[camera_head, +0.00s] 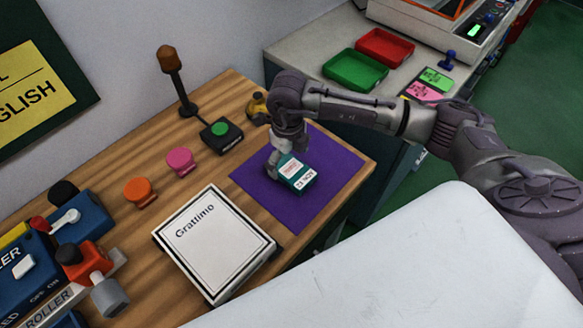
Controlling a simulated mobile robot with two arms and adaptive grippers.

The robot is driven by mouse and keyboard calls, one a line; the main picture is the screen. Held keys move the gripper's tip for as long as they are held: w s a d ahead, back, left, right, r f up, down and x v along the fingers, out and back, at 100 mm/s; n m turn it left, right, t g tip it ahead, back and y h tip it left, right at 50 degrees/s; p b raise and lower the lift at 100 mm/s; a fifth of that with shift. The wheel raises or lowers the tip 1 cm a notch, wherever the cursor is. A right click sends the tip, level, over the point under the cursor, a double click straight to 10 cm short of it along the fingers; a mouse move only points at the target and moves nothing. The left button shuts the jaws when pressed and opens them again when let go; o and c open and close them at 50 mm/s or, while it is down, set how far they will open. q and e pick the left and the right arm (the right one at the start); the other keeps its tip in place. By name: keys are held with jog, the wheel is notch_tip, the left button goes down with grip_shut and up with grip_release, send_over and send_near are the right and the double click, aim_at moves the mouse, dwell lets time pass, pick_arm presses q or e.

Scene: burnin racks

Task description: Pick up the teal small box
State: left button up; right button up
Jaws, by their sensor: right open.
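The teal small box (301,178) sits on the purple mat (325,200) at the right end of the wooden table. It has white labels on its top and front. My right gripper (281,162) points down at the left and back side of the box, with its fingers close around or against it; contact cannot be told. The fingers partly hide the box's left side. The right arm reaches in from the right. My left gripper is not in view.
A white "Grattimo" board (215,240) lies left of the mat. A green-button box (221,133), a brown-topped post (176,80) and pink (180,161) and orange (138,191) knobs stand behind. Green (355,70) and red (385,47) trays are on the back counter.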

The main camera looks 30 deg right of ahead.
notch_tip(320, 180, down, 2)
jog(key=shift+f, duration=0.15)
jog(key=c, duration=1.3)
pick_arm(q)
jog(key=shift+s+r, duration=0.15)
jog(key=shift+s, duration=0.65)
pick_arm(e)
jog(key=shift+o, duration=0.2)
jog(key=shift+w, duration=0.1)
jog(key=shift+r, duration=0.5)
jog(key=r, duration=0.1)
jog(key=d+r+b, duration=0.1)
jog(key=r, duration=0.1)
jog(key=shift+s+d+r+b, duration=0.2)
jog(key=shift+r+b, duration=0.1)
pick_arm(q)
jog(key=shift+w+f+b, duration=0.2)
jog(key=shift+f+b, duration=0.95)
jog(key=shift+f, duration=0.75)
pick_arm(e)
jog(key=s+d+r, duration=0.3)
jog(key=d+r, duration=0.3)
jog(key=d, duration=0.3)
jog(key=shift+s+d+r, duration=0.2)
jog(key=shift+s+d, duration=0.05)
jog(key=shift+s, duration=0.15)
